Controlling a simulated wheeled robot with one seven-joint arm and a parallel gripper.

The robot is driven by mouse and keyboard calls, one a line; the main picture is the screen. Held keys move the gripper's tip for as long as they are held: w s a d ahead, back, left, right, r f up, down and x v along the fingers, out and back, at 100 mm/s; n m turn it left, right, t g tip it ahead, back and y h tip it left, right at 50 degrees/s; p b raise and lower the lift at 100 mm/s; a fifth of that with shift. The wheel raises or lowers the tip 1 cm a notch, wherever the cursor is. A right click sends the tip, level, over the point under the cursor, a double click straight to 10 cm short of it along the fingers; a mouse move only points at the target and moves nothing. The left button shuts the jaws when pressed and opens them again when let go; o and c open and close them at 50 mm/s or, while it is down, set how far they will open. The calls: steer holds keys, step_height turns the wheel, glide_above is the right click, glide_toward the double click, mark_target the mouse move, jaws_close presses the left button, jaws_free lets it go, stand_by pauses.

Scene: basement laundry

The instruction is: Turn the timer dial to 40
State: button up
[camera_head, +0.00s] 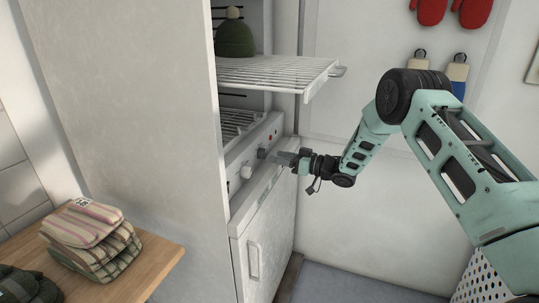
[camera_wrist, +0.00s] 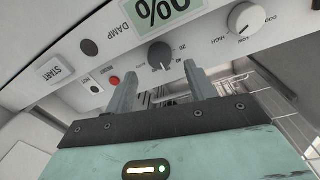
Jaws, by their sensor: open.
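The timer dial (camera_wrist: 160,54) is a dark grey round knob on the white control panel, with small printed numbers beside it; a 20 is readable. A pale mark shows on the dial's lower edge in the wrist view, and I cannot tell exactly which number it meets. In the head view the dark dial (camera_head: 262,153) sits on the sloping panel of the white cabinet. My gripper (camera_wrist: 163,84) is open and empty, its two fingers apart just short of the dial. In the head view my gripper (camera_head: 284,158) is right beside the panel.
A white knob (camera_wrist: 246,18) marked COOL, LOW and HIGH is next to the dial. A red button (camera_wrist: 114,80), a START button (camera_wrist: 54,70) and a display (camera_wrist: 160,10) share the panel. A wire shelf (camera_head: 275,72) with a green hat (camera_head: 234,38) juts out above my gripper.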

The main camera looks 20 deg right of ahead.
mark_target(265, 155)
steer(key=shift+x, duration=2.2)
steer(key=c, duration=1)
steer(key=shift+f, duration=0.1)
steer(key=shift+f+n+b, duration=0.15)
steer(key=shift+n+b, duration=0.85)
steer(key=shift+b, duration=0.1)
steer(key=shift+n+b, duration=1.1)
steer(key=shift+b, duration=0.05)
steer(key=n+b, duration=0.3)
steer(key=shift+n, duration=0.5)
